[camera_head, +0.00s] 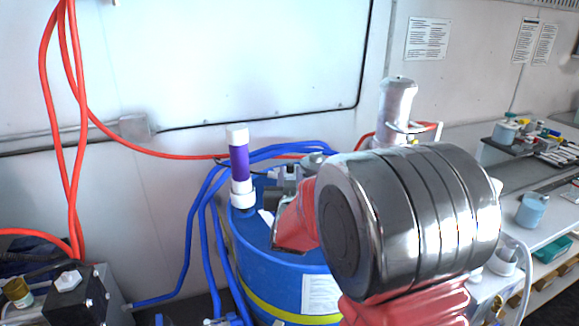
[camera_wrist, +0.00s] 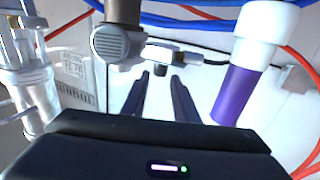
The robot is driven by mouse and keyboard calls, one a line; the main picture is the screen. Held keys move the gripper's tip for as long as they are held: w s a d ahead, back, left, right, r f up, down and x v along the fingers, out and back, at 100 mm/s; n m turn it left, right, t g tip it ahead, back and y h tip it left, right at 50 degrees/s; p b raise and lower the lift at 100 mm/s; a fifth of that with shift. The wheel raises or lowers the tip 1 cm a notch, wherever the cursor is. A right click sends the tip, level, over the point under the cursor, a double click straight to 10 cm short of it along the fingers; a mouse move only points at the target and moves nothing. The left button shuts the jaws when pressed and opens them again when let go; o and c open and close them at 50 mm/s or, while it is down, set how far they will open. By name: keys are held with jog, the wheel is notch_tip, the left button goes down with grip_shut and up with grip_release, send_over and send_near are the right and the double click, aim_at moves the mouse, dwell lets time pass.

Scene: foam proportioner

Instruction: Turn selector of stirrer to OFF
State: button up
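The stirrer appears to be the grey unit (camera_head: 287,174) on top of the blue drum (camera_head: 270,270), partly hidden by my arm in the head view. In the wrist view, a dark cylinder with a ribbed grey end (camera_wrist: 117,45) and a small dark and light fitting with a cable (camera_wrist: 160,54) show just beyond my fingertips. I cannot tell which part is the selector, and no OFF marking is readable. My gripper (camera_wrist: 160,78) has two dark fingers with a gap between them and nothing visible held. Its tips look close to the fitting; contact is unclear.
A purple-and-white upright tube (camera_head: 239,165) stands on the drum's left, near my gripper's right side in the wrist view. Blue hoses (camera_head: 203,220) curve around the drum. A silver cylindrical device (camera_head: 397,100) stands behind my arm. A workbench (camera_head: 520,205) lies right.

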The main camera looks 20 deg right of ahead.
aim_at(290, 167)
jog(key=shift+x, duration=2.8)
jog(key=shift+c, duration=0.6)
grip_shut()
jog(key=shift+a, duration=0.2)
jog(key=shift+d, duration=0.1)
